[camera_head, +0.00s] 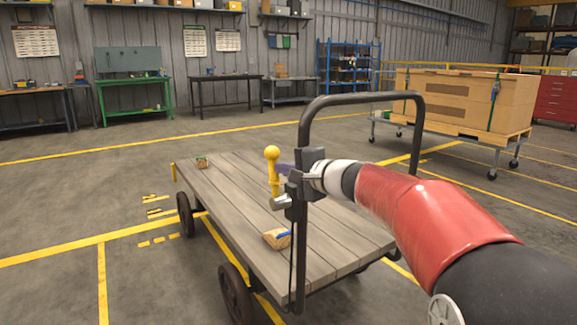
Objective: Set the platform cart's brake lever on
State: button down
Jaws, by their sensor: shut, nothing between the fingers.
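The platform cart (225,200) has a grey plank deck, dark wheels and a dark tubular handle (362,97) at its near right end. The yellow brake lever (274,178) stands nearly upright with a round knob on top. Its foot meets a metal bracket (281,202) by the handle's left post. My gripper (284,169) reaches in from the right at the post, just right of the lever's upper part. It is shut and empty. I cannot tell whether its fingertips touch the lever. My wrist and gripper body hide part of the post.
A second cart with a large wooden crate (455,98) stands at the back right. Workbenches (133,90) line the back wall. Floor left of the cart is clear.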

aim_at(273, 162)
jog(key=shift+w+d+b+x, duration=0.15)
jog(key=shift+b+x, duration=0.45)
jog(key=shift+x, duration=0.3)
jog(key=shift+w+d+b+x, duration=0.15)
jog(key=shift+b+x, duration=0.45)
jog(key=shift+x, duration=0.35)
jog(key=shift+w+d+b+x, duration=0.1)
jog(key=shift+b+x, duration=0.5)
jog(key=shift+x, duration=0.3)
jog(key=shift+r, duration=0.2)
jog(key=shift+r, duration=0.1)
jog(key=s+d+r+p, duration=0.1)
jog(key=d+r+p, duration=0.1)
jog(key=r, duration=0.4)
jog(key=s+d+r+p, duration=0.1)
jog(key=d+r+p, duration=0.1)
jog(key=r, duration=0.4)
jog(key=shift+d+r, duration=0.35)
jog(key=shift+d, duration=0.05)
jog(key=shift+s, duration=0.2)
